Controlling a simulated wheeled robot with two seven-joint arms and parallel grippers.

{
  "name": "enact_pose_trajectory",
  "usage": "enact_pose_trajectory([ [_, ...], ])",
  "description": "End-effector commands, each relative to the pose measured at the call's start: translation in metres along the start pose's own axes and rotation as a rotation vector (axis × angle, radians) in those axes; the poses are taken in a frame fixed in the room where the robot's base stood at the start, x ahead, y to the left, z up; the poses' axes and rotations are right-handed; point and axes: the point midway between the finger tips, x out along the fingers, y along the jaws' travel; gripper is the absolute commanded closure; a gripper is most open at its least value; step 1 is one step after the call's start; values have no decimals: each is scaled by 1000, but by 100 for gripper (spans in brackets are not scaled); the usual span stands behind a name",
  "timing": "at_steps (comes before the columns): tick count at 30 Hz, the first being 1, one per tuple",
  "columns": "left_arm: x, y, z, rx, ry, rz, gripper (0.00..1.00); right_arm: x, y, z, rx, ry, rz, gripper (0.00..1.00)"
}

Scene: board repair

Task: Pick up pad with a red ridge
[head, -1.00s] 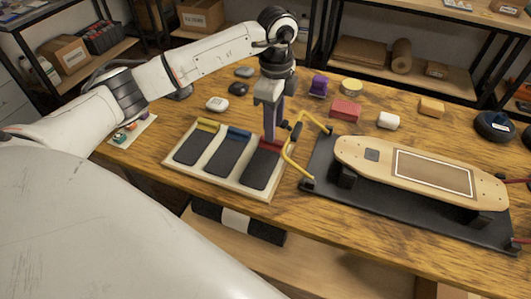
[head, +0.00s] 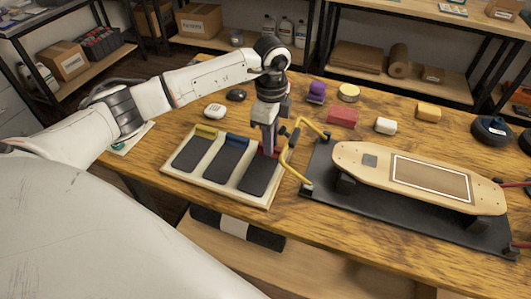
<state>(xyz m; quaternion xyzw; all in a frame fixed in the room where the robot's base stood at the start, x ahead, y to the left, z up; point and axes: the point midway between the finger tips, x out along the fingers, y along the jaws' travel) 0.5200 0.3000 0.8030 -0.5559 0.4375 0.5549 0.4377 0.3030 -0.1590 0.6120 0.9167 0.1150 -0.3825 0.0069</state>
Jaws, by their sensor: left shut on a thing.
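The pad with a red ridge (head: 260,176) is a dark, flat pad in the right slot of a cream tray (head: 219,199). My left gripper (head: 268,150) points down at the far end of this pad and is shut on its red ridge, which it mostly hides. The pad still appears to lie in the tray; I see no clear gap under it. Beside it are a pad with a blue ridge (head: 227,161) in the middle slot and a pad with a yellow ridge (head: 194,152) in the left slot. My right gripper is not in view.
A yellow-handled clamp (head: 296,165) stands close to the right of my gripper, at the corner of a black mat (head: 330,204). A wooden skateboard deck (head: 375,177) rests above the mat. A red block (head: 342,117) and other small items lie behind.

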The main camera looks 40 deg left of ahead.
Motion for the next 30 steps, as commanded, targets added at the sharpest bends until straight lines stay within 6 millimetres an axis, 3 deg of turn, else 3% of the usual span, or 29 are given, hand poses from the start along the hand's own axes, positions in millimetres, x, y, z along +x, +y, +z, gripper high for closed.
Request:
enact_pose_trajectory([
  [7,-11,-1,0,0,1,-2,100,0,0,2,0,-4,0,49],
  [13,-39,-1,0,0,1,-3,100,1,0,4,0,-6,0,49],
  [23,-34,58,1,4,-3,1,100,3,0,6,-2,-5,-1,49],
  [30,-33,113,1,4,-3,1,100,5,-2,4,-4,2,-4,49],
])
